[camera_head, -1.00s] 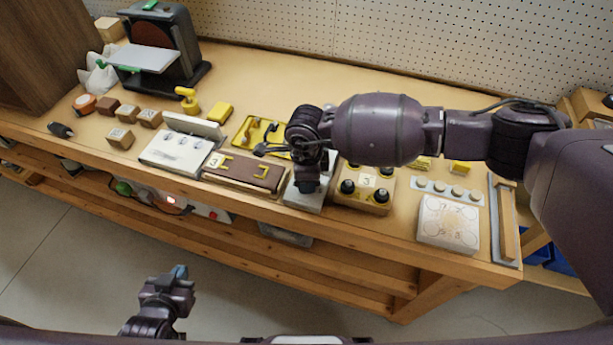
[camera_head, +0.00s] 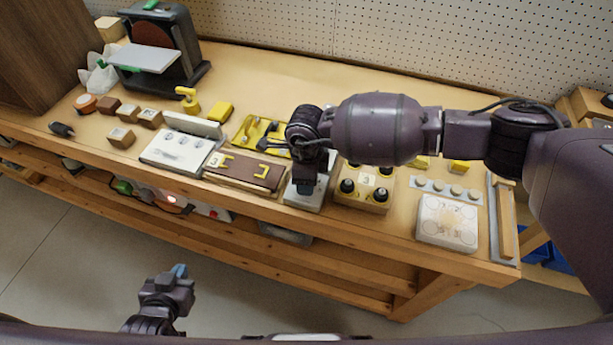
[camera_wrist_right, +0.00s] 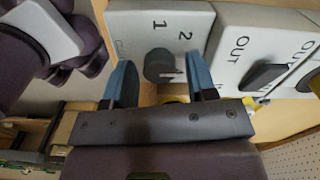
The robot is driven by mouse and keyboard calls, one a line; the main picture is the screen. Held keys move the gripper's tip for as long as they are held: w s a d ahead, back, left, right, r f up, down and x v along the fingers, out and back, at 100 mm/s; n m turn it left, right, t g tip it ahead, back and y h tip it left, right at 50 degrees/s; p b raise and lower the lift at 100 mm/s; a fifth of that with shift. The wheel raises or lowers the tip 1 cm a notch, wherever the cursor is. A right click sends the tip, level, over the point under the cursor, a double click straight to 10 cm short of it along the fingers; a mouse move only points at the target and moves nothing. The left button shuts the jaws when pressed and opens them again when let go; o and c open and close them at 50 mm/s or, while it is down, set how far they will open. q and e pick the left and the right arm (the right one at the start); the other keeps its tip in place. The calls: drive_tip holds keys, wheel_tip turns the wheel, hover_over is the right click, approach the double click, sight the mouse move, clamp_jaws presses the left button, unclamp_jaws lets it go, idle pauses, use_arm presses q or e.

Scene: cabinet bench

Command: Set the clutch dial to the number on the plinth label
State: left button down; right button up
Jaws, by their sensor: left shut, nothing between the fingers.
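The clutch dial is a dark round knob (camera_wrist_right: 160,66) on a pale panel (camera_wrist_right: 128,22) in the right wrist view. The digits 1 and 2 show beside it; the rest of the scale is hidden. My right gripper (camera_wrist_right: 162,85) has its blue fingers apart on either side of the knob, with gaps visible. In the head view, this gripper (camera_head: 305,187) points down over the pale block (camera_head: 318,194). A label with a 3 (camera_head: 368,180) is on a wooden block with black knobs; another label (camera_head: 215,160) is on a brown box. My left gripper (camera_head: 178,275) is shut and empty, away from the bench.
A white panel marked OUT (camera_wrist_right: 240,45) stands close beside the dial panel. The brown box (camera_head: 243,172) and the wooden knob block (camera_head: 380,197) flank the dial in the head view. A sander (camera_head: 155,50) stands at the back left.

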drive_tip(key=shift+o, duration=0.3)
drive_tip(key=shift+r, duration=0.3)
wheel_tip(320, 180, up, 10)
idle(0.7)
